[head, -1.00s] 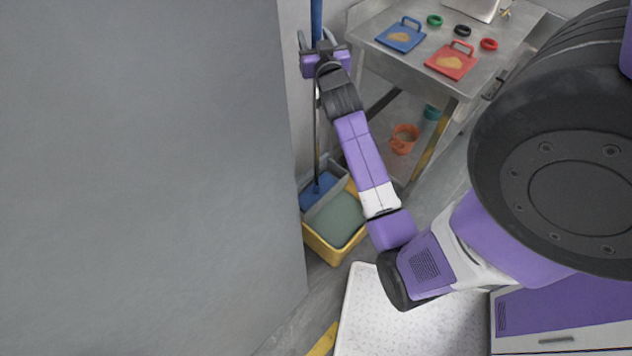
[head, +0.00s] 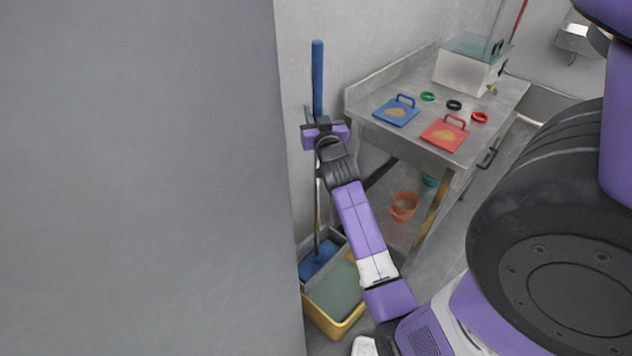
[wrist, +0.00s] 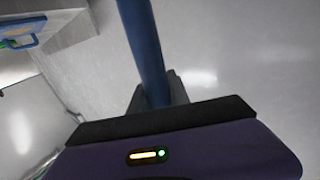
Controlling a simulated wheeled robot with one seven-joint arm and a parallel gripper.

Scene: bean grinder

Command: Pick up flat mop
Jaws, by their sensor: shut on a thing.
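The flat mop (head: 318,80) stands about upright, with a blue upper handle, a thin metal shaft below and a blue head (head: 318,262) at the yellow and grey bucket. I cannot tell whether the mop head touches the bucket's bottom. My gripper (head: 314,124) is shut on the mop's handle near the lower end of the blue part. In the wrist view the blue handle (wrist: 147,50) runs down between the grey fingers (wrist: 160,92). The grip point itself is partly hidden by the gripper body.
The yellow bucket (head: 336,324) with a grey insert stands on the floor. A steel table (head: 420,160) to the right carries blue and red boards, several rings and a box. A large grey panel (head: 140,180) fills the left. An orange bucket (head: 403,207) sits under the table.

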